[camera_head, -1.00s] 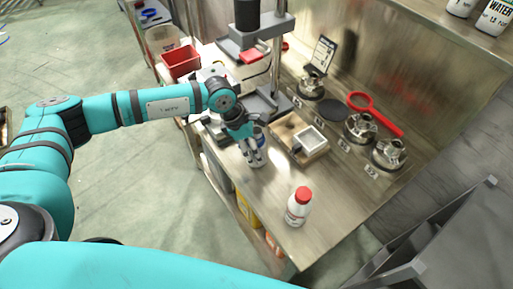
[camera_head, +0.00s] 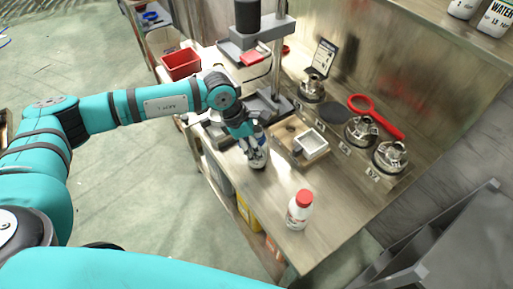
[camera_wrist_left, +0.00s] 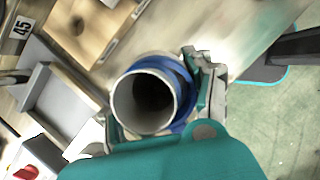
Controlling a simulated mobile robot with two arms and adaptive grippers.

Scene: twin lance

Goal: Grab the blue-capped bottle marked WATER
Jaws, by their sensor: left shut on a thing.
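My left gripper (camera_head: 257,158) is low over the front of the steel bench in the head view, its fingers close together. In the left wrist view, its fingers (camera_wrist_left: 155,103) are on either side of a round blue-rimmed thing (camera_wrist_left: 181,78) with a pale ring and a dark hollow middle. It is shut on this thing. No label shows on it, so I cannot tell whether it reads WATER. A white bottle marked WATER (camera_head: 495,20) stands on the upper right shelf, its top cut off by the frame. My right gripper is not in view.
A red-capped white bottle (camera_head: 299,212) stands near the bench's front edge, right of my left gripper. A wooden box with a pale tray (camera_head: 314,145) lies behind. Metal burners (camera_head: 391,154) and a red magnifier-shaped tool (camera_head: 361,103) line the back. A stand (camera_head: 276,60) rises behind my wrist.

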